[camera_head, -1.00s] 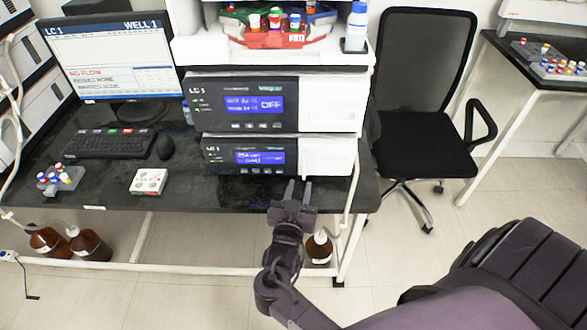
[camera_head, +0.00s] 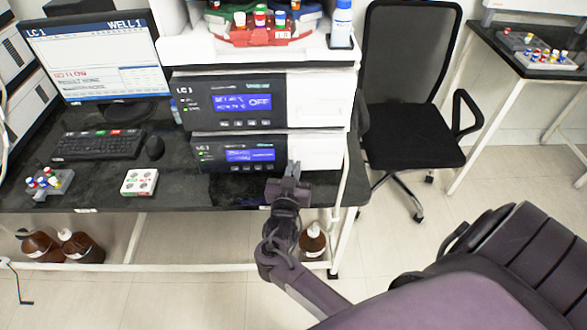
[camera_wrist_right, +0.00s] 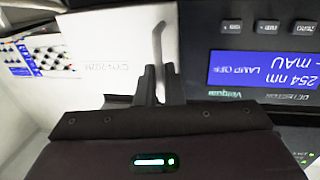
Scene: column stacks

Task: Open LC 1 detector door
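The LC 1 detector (camera_head: 205,160) is the lower of two stacked units, with a dark front and a blue display. Its white door (camera_head: 318,152) is right of the dark front and looks closed; it also fills the left and middle of the right wrist view (camera_wrist_right: 95,65). A thin pale upright handle (camera_wrist_right: 158,38) stands on the door. My right gripper (camera_head: 293,170) is at the door's lower left part. In the right wrist view its fingers (camera_wrist_right: 159,85) are close together on both sides of the handle, shut on it. My left gripper is not in view.
Another LC 1 unit (camera_head: 198,103) sits above, with a red vial tray (camera_head: 262,36) and a bottle (camera_head: 342,22) on top. The black bench (camera_head: 190,190) holds a monitor, keyboard, mouse and vial rack (camera_head: 47,183). A chair (camera_head: 411,140) stands to the right. Brown bottles are below.

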